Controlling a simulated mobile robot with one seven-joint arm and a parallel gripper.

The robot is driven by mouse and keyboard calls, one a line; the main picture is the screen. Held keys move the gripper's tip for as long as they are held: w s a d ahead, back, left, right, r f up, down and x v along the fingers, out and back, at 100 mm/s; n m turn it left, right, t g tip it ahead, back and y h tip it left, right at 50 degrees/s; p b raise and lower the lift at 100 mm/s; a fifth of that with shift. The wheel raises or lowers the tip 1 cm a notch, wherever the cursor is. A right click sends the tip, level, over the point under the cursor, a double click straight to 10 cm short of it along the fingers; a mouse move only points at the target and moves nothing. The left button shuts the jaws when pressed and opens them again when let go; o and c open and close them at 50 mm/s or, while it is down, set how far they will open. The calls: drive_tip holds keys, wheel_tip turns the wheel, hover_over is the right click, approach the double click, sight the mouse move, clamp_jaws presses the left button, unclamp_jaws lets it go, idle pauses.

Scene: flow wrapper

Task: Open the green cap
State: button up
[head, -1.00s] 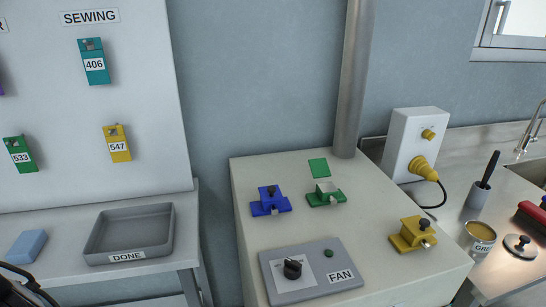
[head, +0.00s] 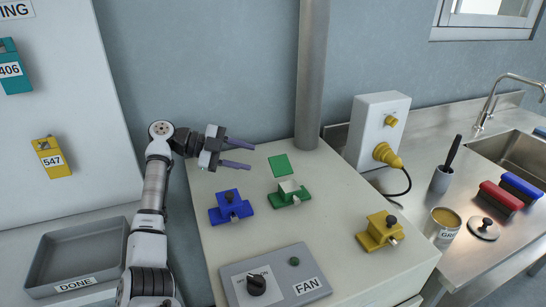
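The green fixture (head: 289,194) sits on the pale cabinet top, right of a blue fixture. It has a pale grey-white block on top and a small metallic piece at its front. A flat green square (head: 279,165) shows just behind it, apart from it. I cannot tell which of these is the cap, or whether a cap is open or shut. My gripper (head: 252,157) is at the left, above the back of the cabinet top, pointing right. Its two purple-grey fingers are spread with nothing between them. It is up and left of the green fixture and touches nothing.
A blue fixture (head: 231,206) and a yellow one (head: 379,231) flank the green one. The FAN panel (head: 275,283) lies in front. A vertical pipe (head: 311,80) and a white box with a yellow plug (head: 387,154) stand behind and right. The cabinet's middle is clear.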

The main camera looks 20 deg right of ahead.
sight(280, 168)
drive_tip(key=p+x, duration=0.2)
drive_tip(key=x, duration=0.4)
drive_tip(key=shift+s+d, duration=0.2)
drive_tip(key=shift+d, duration=0.05)
drive_tip(key=shift+s+d+f+p, duration=0.1)
drive_tip(key=shift+d+f+p, duration=0.15)
drive_tip(key=shift+d+p, duration=0.1)
drive_tip(key=shift+c, duration=0.4)
